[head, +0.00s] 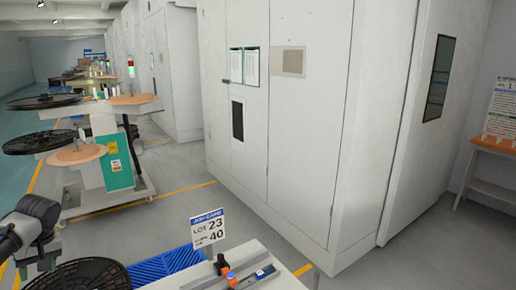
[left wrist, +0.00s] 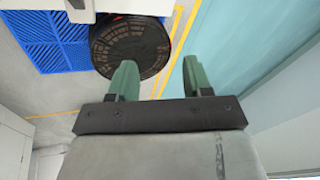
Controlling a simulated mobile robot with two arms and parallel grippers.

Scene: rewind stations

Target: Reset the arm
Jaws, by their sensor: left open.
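My left gripper (left wrist: 157,72) shows in the left wrist view with its two green fingers spread apart and nothing between them. Its left finger overlaps the edge of a black reel (left wrist: 128,35) in the picture; I cannot tell how far apart they are. In the head view my dark left arm (head: 32,222) comes in at the lower left, above a black reel (head: 90,276) cut by the bottom edge. My right gripper is in neither view.
A white bench (head: 215,281) with a lot sign (head: 208,229) stands front centre, beside a blue slatted mat (head: 165,266). Tall white cabinets (head: 310,120) fill the centre. Rewind stations with reels (head: 45,140) stand at left. An orange-topped table (head: 495,146) is at right. Grey floor lies between.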

